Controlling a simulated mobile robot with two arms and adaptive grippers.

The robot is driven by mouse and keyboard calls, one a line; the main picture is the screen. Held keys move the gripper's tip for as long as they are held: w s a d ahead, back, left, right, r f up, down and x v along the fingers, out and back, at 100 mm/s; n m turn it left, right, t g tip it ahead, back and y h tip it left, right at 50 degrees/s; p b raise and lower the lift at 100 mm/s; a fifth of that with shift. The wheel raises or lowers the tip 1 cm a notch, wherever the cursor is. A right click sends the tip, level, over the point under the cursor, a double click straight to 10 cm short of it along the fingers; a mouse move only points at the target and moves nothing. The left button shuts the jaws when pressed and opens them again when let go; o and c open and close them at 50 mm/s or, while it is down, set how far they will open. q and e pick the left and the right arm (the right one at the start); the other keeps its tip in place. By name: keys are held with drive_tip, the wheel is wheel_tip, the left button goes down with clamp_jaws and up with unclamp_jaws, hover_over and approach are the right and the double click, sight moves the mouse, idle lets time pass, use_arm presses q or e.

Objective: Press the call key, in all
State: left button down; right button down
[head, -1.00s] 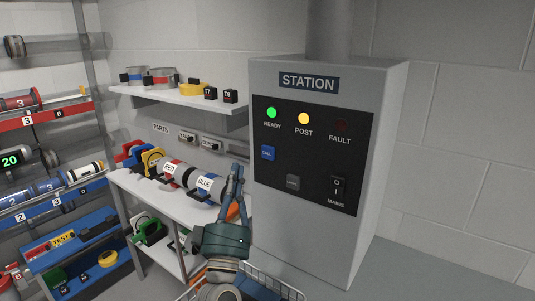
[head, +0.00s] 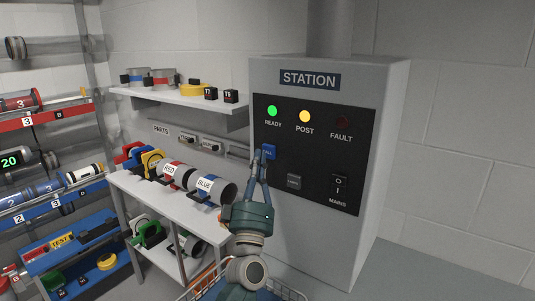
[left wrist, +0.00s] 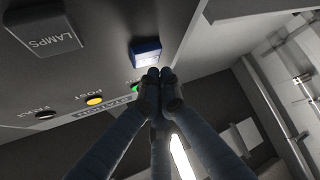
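The call key (head: 269,152) is a small blue square key on the station's black panel, below the READY lamp. It also shows in the left wrist view (left wrist: 147,52). My left gripper (head: 262,154) has its fingertips in front of the key's left edge in the head view. In the left wrist view the fingers (left wrist: 158,76) are closed together, empty, with their tips pointing at the key, close to its edge. I cannot tell whether they touch it. My right gripper is not in view.
The station (head: 325,80) has a green READY lamp (head: 272,111) and yellow POST lamp (head: 305,116) lit; the FAULT lamp (head: 342,122) is dark. A grey LAMPS key (left wrist: 43,33) and the MAINS switch (head: 339,187) sit nearby. A parts bench (head: 210,212) stands at left.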

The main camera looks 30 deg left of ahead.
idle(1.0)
use_arm(q)
drive_tip(key=shift+w, duration=0.1)
drive_tip(key=shift+w, duration=0.3)
